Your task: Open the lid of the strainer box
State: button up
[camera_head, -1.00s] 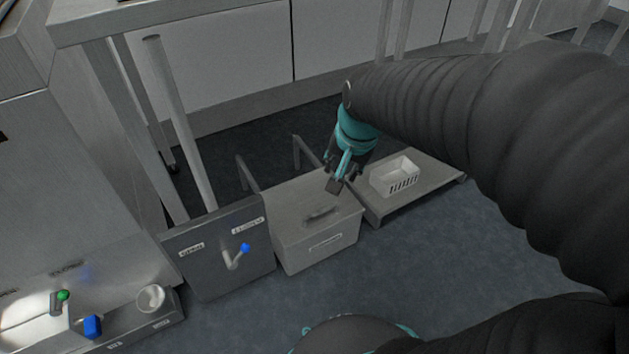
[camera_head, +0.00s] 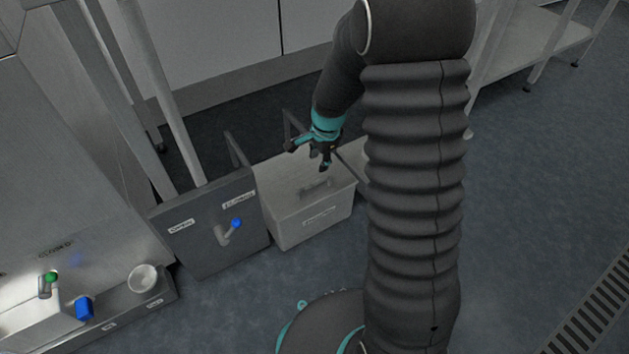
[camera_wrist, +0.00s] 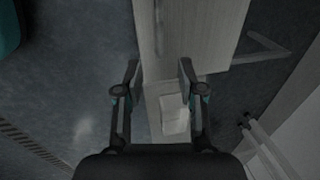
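The strainer box (camera_head: 317,222) is a light grey box with a label on its front. It stands on the floor to the right of a dark panel. Its lid (camera_head: 283,177) looks closed and has a raised bar handle (camera_head: 316,188). My gripper (camera_head: 308,157) is above the lid, behind the handle in the head view, with its fingers spread and nothing between them. In the wrist view, my gripper (camera_wrist: 158,72) is open, and the lid (camera_wrist: 205,30) and the labelled front of the box lie below it. It does not appear to touch the handle.
The dark panel (camera_head: 205,258) with a blue-tipped lever (camera_head: 228,231) stands just left of the box. A low bench with a green knob (camera_head: 49,278) and a blue knob (camera_head: 84,307) is at lower left. A floor grate (camera_head: 600,305) is at right.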

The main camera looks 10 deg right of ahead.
aim_at(314, 183)
jog(key=f, duration=0.4)
jog(key=w+f+b, duration=0.1)
jog(key=f, duration=0.3)
jog(key=w+f+b, duration=0.1)
jog(key=f, duration=0.3)
jog(key=shift+w+a, duration=0.15)
jog(key=shift+a, duration=0.25)
grip_shut()
